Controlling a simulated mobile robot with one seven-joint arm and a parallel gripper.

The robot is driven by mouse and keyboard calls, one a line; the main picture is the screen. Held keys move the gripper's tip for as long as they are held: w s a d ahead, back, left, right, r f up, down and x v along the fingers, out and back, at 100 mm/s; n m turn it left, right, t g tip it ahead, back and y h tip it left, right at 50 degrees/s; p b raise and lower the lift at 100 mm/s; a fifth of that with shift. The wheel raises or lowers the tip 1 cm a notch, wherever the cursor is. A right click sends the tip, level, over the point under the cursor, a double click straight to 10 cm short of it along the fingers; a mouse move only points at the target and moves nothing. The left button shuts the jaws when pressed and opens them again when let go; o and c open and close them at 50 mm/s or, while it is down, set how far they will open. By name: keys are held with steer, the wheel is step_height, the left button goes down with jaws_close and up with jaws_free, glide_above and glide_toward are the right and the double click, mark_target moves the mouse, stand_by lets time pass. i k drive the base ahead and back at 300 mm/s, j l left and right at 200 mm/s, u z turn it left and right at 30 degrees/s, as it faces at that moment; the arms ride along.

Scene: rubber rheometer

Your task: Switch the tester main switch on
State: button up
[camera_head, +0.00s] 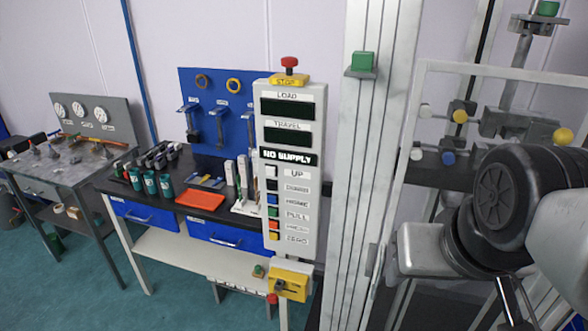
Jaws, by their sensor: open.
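The tester's control panel (262,170) is a tall light-grey column with two dark displays labelled LOAD and TRAVEL. A sign on it reads NO SUPPLY (288,156). A yellow switch box (290,283) is fixed low on the panel, with a dark part on its front. It looks like the main switch; its exact position is too small to read. My gripper (388,252) is at the end of my arm on the right, pointing left, to the right of and slightly above the yellow box and apart from it. It is open; its fingers are hard to make out.
A red stop button (289,63) tops the panel, and coloured keys (272,205) run down it. A metal upright (364,170) stands between panel and arm. A clear guard frame (505,72) is at right. A workbench (160,246) with tools is left of the panel.

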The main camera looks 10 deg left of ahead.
mark_target(272, 298)
steer(key=j+u, duration=0.3)
steer(key=k+j+u, duration=0.1)
steer(key=u, duration=0.2)
steer(key=i+j+z, duration=0.2)
steer(key=j, duration=0.15)
steer(key=i+j+z, duration=0.25)
steer(key=i+j, duration=0.1)
steer(key=j, duration=0.3)
steer(key=i+j+u, duration=0.1)
steer(key=j, duration=0.25)
steer(key=i+j, duration=0.1)
steer(key=j, duration=0.3)
steer(key=i+j+z, duration=0.2)
steer(key=i+j, duration=0.05)
steer(key=i, duration=0.05)
